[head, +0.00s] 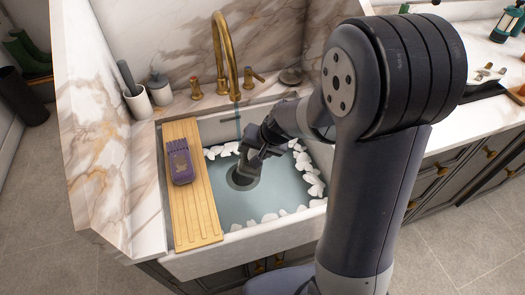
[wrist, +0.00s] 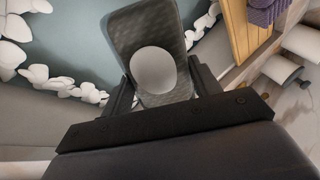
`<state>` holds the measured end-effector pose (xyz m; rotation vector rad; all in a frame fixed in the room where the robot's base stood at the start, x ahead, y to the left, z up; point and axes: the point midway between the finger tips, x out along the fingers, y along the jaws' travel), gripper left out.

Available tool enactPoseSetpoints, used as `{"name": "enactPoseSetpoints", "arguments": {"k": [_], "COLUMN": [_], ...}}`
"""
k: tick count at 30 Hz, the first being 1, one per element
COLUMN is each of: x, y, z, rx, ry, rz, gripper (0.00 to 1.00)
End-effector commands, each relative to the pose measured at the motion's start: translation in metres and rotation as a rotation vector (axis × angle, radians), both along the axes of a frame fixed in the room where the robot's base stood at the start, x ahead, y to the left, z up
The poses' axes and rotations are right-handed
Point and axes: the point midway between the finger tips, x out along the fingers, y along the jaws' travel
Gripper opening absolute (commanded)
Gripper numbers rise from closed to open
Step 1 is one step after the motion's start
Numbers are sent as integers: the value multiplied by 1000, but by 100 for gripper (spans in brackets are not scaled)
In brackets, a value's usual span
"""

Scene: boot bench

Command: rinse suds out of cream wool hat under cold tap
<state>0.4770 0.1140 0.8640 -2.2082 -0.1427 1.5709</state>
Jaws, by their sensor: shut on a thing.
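My gripper (wrist: 163,88) is shut on a dark grey, woven-textured piece (wrist: 145,30) with a pale grey oval on its near part. It is not cream, and I cannot tell that it is a hat. In the head view my gripper (head: 258,148) is low over the water in the sink (head: 265,234), and my arm hides part of the basin. White suds (head: 313,180) float in clumps around the edges. The brass tap (head: 226,55) stands behind, with a thin bluish stream (head: 238,122) under its spout, just left of my gripper. No cream hat shows.
A white cup (head: 138,102) stands on the marble counter at left. A tray (head: 484,82) sits on the right counter.

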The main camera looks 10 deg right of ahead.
Motion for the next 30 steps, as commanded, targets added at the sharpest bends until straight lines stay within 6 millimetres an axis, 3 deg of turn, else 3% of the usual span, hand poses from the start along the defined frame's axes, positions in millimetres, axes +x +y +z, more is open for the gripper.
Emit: {"name": "enactPoseSetpoints", "arguments": {"k": [18,30], "x": [44,56], "y": [41,51], "z": [-11,-15], "rx": [1,0], "ry": [0,-1], "rz": [0,0], "gripper": [32,32]}}
